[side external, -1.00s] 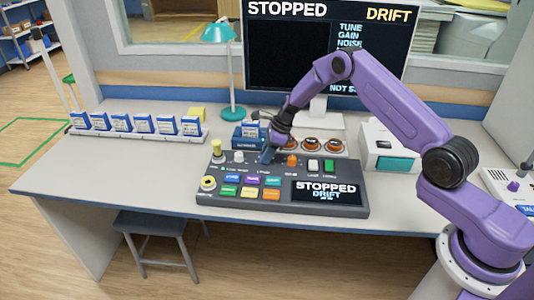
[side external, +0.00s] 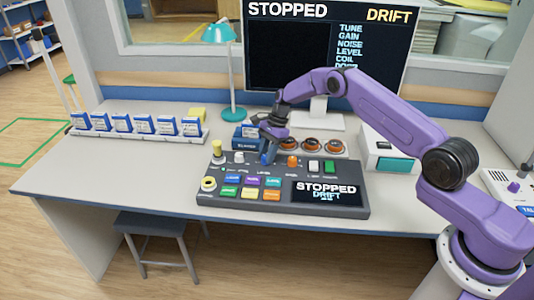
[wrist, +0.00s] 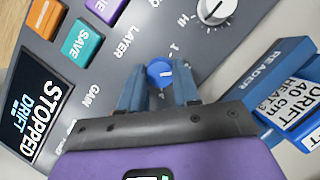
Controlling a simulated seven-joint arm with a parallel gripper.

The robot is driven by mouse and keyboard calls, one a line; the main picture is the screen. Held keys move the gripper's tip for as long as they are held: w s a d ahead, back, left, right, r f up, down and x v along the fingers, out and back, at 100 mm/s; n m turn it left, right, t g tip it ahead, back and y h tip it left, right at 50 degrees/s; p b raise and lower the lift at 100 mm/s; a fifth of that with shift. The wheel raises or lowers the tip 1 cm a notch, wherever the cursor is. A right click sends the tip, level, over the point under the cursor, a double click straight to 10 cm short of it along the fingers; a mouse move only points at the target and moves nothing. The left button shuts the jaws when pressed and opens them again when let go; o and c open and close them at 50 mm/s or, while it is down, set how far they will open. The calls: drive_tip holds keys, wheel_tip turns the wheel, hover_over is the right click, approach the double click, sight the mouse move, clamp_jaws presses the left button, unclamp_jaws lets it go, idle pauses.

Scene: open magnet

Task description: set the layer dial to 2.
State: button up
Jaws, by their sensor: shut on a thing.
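The layer dial (wrist: 160,72) is a round blue knob with a short white pointer line, on the dark grey console (side external: 222,201). The word LAYER is printed beside it, and a "1" shows near its rim; the other numbers are partly hidden, and I cannot tell which one the pointer meets. My gripper (wrist: 158,88) has its two blue-grey fingers on either side of the dial, shut on it.
A blue reader (wrist: 280,72) with a card stands close by the gripper. Orange knob (side external: 292,161) and white and green buttons are to the right. A console screen (side external: 325,192) reads STOPPED, DRIFT.

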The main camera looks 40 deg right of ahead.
idle(0.5)
drive_tip(key=o, duration=1.1)
drive_tip(key=shift+c, duration=0.2)
drive_tip(key=v, duration=1.7)
drive_tip(key=shift+r, duration=0.25)
